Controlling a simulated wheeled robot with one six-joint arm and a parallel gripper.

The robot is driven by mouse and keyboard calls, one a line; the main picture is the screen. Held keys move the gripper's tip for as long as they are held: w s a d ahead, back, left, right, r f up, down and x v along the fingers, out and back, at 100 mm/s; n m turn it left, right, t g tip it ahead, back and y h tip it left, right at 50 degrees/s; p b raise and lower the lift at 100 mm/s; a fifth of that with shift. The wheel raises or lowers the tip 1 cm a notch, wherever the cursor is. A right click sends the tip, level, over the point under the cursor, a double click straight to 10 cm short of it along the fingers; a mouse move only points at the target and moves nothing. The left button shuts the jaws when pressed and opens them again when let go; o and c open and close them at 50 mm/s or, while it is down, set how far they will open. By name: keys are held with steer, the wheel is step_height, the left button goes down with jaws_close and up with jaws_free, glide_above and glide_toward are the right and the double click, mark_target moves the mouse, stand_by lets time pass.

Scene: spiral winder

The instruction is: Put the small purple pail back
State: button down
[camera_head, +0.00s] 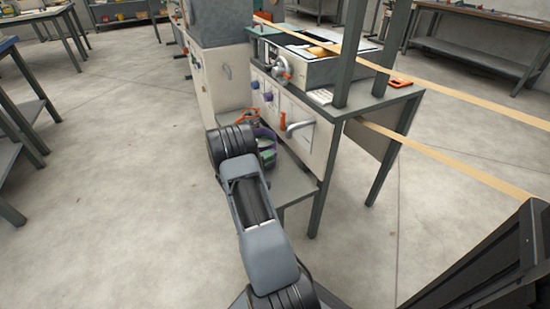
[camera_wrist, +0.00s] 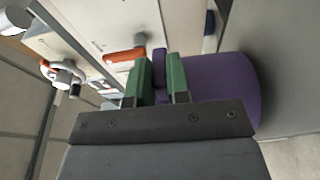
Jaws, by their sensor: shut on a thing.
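The small purple pail (camera_wrist: 228,88) shows in the wrist view, to the right of and behind the green fingertips. In the head view only a bit of its purple (camera_head: 264,133) shows past my arm, by the front of the winder bench. My gripper (camera_wrist: 158,80) is shut on a thin purple part of the pail, which stands up between its fingers. The gripper's dark body hides the lower part of the pail. I cannot tell whether the pail touches the shelf (camera_head: 292,186) under the bench.
Tan strips (camera_head: 450,160) run across to the right. An orange item (camera_head: 247,116) lies behind the pail. Open floor lies left.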

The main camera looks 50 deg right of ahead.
mark_target(276, 153)
steer(key=d, duration=0.2)
steer(key=d+b, duration=0.1)
steer(key=d, duration=0.1)
steer(key=shift+s+r, duration=0.1)
steer(key=shift+s, duration=0.3)
steer(key=shift+a+f, duration=0.1)
steer(key=shift+f, duration=0.55)
steer(key=shift+f+b, duration=0.15)
steer(key=shift+b, duration=0.25)
steer(key=c, duration=1.1)
jaws_free()
steer(key=shift+f, duration=0.1)
